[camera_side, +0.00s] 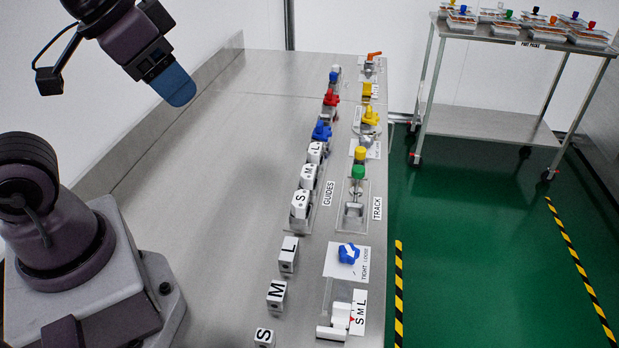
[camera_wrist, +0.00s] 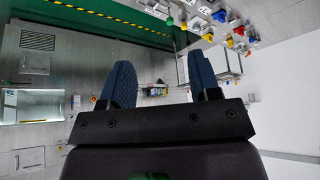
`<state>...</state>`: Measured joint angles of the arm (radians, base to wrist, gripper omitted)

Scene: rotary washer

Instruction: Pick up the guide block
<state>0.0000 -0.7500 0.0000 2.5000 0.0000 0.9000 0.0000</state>
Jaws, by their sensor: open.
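White guide blocks marked S (camera_side: 300,204), M (camera_side: 308,175) and L (camera_side: 315,152) stand in a row on a plate labelled GUIDES (camera_side: 327,194). Separate grey-and-white blocks marked L (camera_side: 288,254), M (camera_side: 276,294) and S (camera_side: 264,338) stand on the bench nearer the camera. The frames do not show which block the task means. My gripper (camera_side: 178,88) is high over the far left of the bench, well away from all blocks. In the wrist view my gripper (camera_wrist: 160,76) has its blue fingers wide apart with nothing between them.
Blue (camera_side: 321,131), red (camera_side: 330,98) and yellow (camera_side: 369,116) parts line the bench beyond the guides. A TRACK fixture (camera_side: 354,210) and a blue knob (camera_side: 348,253) stand to the right. The bench's left and middle (camera_side: 220,190) are clear. A cart (camera_side: 490,120) stands beyond.

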